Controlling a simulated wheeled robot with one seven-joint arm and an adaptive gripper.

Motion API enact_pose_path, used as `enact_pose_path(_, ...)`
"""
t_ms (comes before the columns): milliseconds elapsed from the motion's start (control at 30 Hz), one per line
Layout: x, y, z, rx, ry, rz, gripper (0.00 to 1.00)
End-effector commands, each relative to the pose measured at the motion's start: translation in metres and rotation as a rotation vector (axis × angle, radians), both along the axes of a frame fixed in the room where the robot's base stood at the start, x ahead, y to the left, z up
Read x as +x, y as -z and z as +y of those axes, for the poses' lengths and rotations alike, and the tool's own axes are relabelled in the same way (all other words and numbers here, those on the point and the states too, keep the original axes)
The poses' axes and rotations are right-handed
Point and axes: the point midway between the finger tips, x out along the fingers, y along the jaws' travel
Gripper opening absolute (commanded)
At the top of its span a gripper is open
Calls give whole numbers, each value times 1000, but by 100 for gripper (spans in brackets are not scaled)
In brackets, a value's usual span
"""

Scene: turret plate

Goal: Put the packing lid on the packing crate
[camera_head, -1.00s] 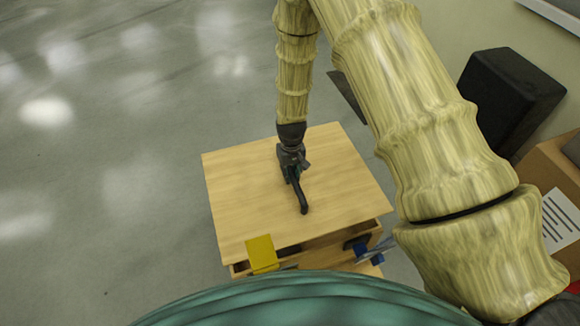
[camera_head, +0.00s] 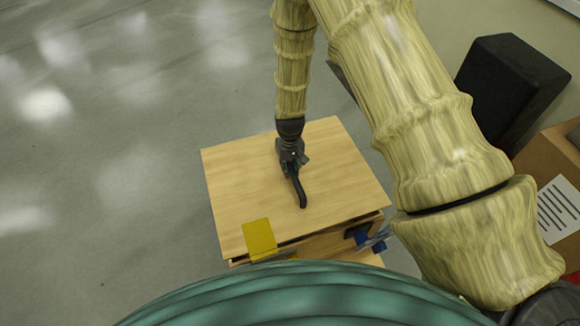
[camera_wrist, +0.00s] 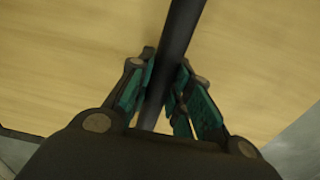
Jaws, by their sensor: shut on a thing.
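The packing lid (camera_head: 240,175) is a flat, light wooden panel with a dark bar handle (camera_head: 301,192) across its middle. My gripper (camera_head: 292,165) is shut on that handle from above. In the wrist view the fingers (camera_wrist: 163,90) close on both sides of the dark bar, with the wooden lid (camera_wrist: 60,60) behind it. The packing crate (camera_head: 330,245) is a wooden box under the lid, mostly hidden by it. A narrow dark gap shows between lid and crate along the near edge. I cannot tell whether the hidden edges touch.
A yellow piece (camera_head: 259,239) shows at the lid's near edge, and a blue part (camera_head: 375,240) at the near right corner. A black block (camera_head: 508,88) and a cardboard box with a label (camera_head: 552,185) stand at the right. The floor at left is clear.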

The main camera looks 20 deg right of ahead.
Motion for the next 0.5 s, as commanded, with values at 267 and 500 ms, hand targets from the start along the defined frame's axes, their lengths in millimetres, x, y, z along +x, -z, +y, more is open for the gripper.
enact_pose_path(267,1,17,0,0,0,-2,0)
enact_pose_path(500,1,31,0,0,1,-2,0)
